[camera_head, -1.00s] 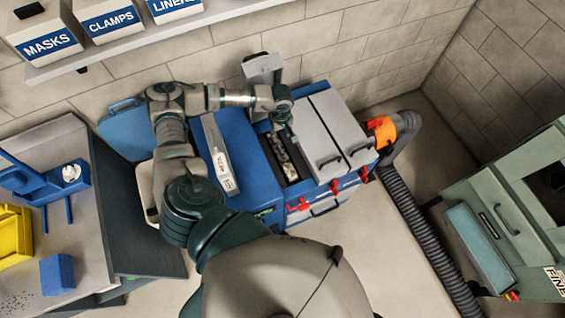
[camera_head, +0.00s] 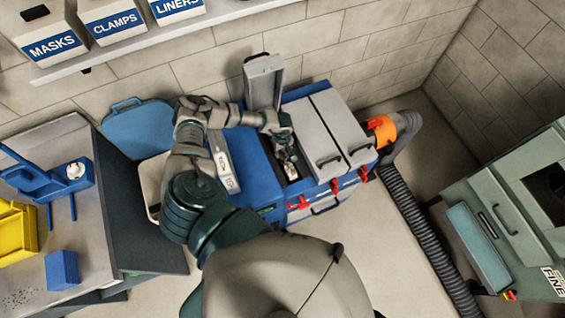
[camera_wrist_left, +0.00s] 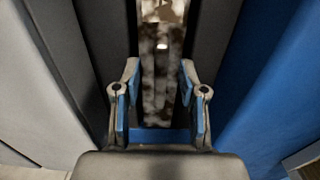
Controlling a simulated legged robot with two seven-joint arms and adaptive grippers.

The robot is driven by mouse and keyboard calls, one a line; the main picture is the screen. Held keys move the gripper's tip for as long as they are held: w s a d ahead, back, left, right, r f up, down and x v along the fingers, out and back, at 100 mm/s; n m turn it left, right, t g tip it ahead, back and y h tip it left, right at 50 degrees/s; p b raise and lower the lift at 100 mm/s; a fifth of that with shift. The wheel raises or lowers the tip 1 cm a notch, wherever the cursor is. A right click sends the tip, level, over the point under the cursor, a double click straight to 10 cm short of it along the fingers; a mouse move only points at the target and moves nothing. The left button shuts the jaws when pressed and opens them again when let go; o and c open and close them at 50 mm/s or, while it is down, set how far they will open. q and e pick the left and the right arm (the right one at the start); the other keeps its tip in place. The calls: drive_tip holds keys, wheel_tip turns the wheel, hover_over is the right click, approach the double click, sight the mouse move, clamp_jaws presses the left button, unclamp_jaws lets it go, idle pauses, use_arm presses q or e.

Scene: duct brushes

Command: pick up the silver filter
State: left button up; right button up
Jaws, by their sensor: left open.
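A narrow filter with a mottled silver and dark brown face (camera_head: 293,170) sits in an open slot of the blue machine (camera_head: 258,178). In the left wrist view, the filter (camera_wrist_left: 158,100) runs up the middle between dark slot walls. My left gripper (camera_head: 288,153) is over the slot and hides part of the filter. In the left wrist view, my left gripper (camera_wrist_left: 160,70) is open, with one finger on each side of the filter. I cannot tell whether the fingers touch it. My right gripper is not in view.
A raised grey lid (camera_head: 263,82) stands behind the slot, and closed grey lids (camera_head: 340,125) lie to its right. A pale labelled bar (camera_head: 222,165) lies left of the slot. A corrugated hose (camera_head: 420,235) runs along the floor. A workbench (camera_head: 85,220) stands at left.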

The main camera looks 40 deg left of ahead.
use_arm(q)
clamp_jaws()
drive_tip(key=shift+r, duration=0.1)
drive_tip(key=shift+r, duration=0.1)
wheel_tip(320, 180, up, 50)
drive_tip(key=p, duration=0.8)
idle(1.3)
drive_tip(key=shift+f, duration=0.2)
